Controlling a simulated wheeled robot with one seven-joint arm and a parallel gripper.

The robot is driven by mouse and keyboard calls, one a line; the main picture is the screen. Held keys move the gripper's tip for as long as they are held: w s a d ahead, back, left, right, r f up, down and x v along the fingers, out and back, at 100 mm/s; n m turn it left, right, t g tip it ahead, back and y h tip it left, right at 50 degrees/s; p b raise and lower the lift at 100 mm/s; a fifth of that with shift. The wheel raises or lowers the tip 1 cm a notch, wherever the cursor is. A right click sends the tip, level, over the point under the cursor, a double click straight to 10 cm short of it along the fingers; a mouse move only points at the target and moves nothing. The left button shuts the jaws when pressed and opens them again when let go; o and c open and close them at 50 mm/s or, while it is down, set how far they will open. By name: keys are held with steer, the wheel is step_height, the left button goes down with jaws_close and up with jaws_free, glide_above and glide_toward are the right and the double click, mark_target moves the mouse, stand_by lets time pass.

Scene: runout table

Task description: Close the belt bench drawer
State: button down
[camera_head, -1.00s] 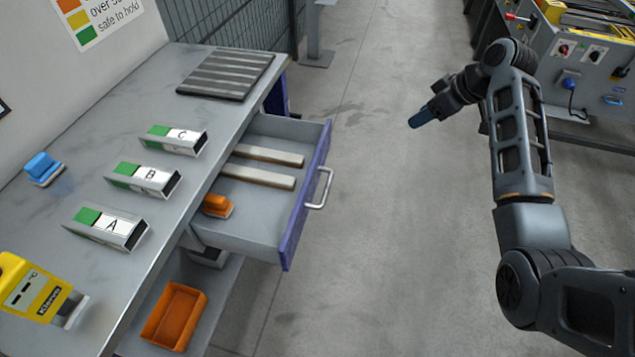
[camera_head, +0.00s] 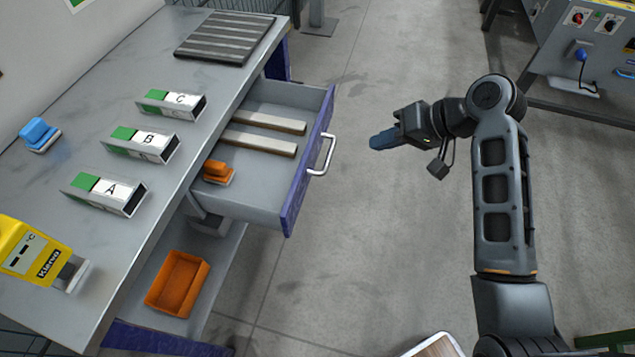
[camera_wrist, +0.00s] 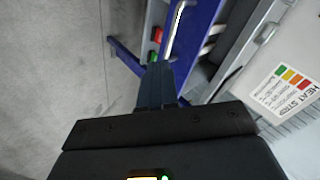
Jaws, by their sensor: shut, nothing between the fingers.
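The belt bench drawer (camera_head: 225,190) is pulled out from under the grey bench top. Its blue front (camera_head: 308,165) faces right and carries a silver bar handle (camera_head: 326,155). Inside lie two pale bars (camera_head: 258,143) and an orange-handled block (camera_head: 217,173). My gripper (camera_head: 376,141) is shut and empty. It is in the air to the right of the handle, apart from it, pointing left towards it. In the wrist view my shut fingers (camera_wrist: 158,78) point at the blue drawer front (camera_wrist: 202,28), with the handle (camera_wrist: 178,22) just beyond.
The bench top (camera_head: 75,235) holds three labelled blocks A (camera_head: 108,193), B (camera_head: 142,144) and C (camera_head: 172,104), a blue-handled block (camera_head: 40,134), a yellow meter (camera_head: 38,255) and a ribbed mat (camera_head: 226,37). An orange bin (camera_head: 178,283) sits on the lower shelf. Floor right of the drawer is clear.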

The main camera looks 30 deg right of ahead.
mark_target(222, 166)
steer(key=s+a+m+y, duration=0.1)
steer(key=s+a+m, duration=0.3)
steer(key=s+a, duration=0.25)
steer(key=x, duration=0.8)
steer(key=r+x, duration=0.1)
steer(key=x, duration=0.3)
steer(key=shift+w+a, duration=0.3)
steer(key=shift+a, duration=0.05)
steer(key=shift+w+a, duration=0.25)
steer(key=shift+a, duration=0.05)
steer(key=w+a, duration=0.8)
steer(key=a, duration=0.1)
steer(key=w+a, duration=0.4)
steer(key=shift+w+a, duration=0.15)
steer(key=shift+a, duration=0.2)
steer(key=shift+w+a, duration=0.35)
steer(key=shift+a, duration=0.1)
steer(key=shift+w+a+r, duration=0.1)
steer(key=shift+a+r, duration=0.1)
